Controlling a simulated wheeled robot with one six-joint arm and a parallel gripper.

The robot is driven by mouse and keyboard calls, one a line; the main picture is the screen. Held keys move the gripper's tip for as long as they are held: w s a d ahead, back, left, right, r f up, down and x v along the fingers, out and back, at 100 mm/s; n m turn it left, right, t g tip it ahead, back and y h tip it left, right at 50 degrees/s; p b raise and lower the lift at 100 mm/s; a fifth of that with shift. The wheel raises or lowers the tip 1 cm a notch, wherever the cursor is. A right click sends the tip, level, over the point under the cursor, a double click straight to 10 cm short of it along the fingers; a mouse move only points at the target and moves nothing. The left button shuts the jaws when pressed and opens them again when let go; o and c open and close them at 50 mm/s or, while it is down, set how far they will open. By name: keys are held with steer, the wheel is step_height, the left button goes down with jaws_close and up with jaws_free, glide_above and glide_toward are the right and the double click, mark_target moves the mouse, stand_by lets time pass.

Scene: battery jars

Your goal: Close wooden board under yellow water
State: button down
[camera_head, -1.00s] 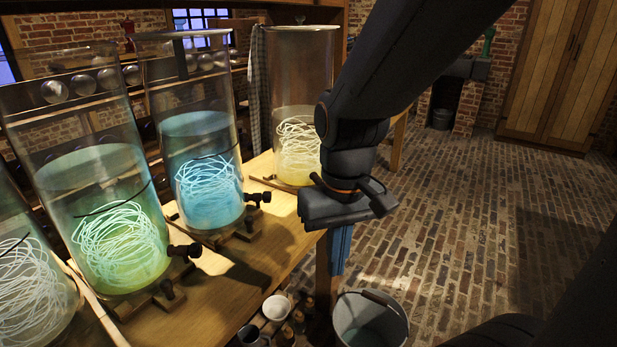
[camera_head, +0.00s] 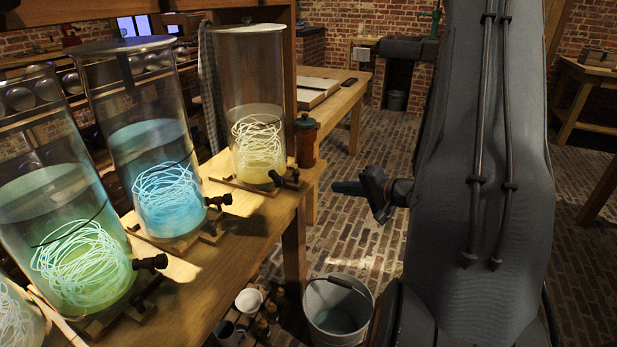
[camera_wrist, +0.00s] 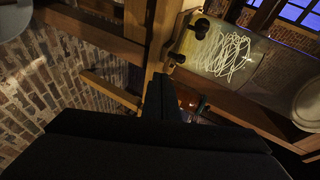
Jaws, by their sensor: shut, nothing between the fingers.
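The jar of yellow water (camera_head: 257,120) stands upright at the right end of the row on the wooden bench, with pale tangled strands inside. Its wooden board (camera_head: 240,187) lies under it, with a black tap at the front right corner. My gripper (camera_head: 338,188) is shut and empty. It is right of the yellow jar, beyond the bench edge, with its fingers pointing left toward it, apart from jar and board. In the wrist view the yellow jar (camera_wrist: 235,58) appears tilted ahead of the shut fingers (camera_wrist: 162,95), with black knobs at its base.
The blue jar (camera_head: 160,170) and green jar (camera_head: 75,235) stand left on the bench. A bucket (camera_head: 338,312) and a white bowl (camera_head: 249,301) are below. Brick floor (camera_head: 345,235) is open between bench and arm.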

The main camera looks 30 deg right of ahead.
steer(key=s+m+t+y, duration=0.1)
steer(key=s, duration=0.1)
glide_toward(298, 178)
steer(key=shift+y, duration=0.3)
steer(key=x, duration=0.4)
steer(key=shift+w+f, duration=0.3)
steer(key=shift+f, duration=0.1)
steer(key=shift+w+a, duration=0.25)
steer(key=shift+w, duration=0.45)
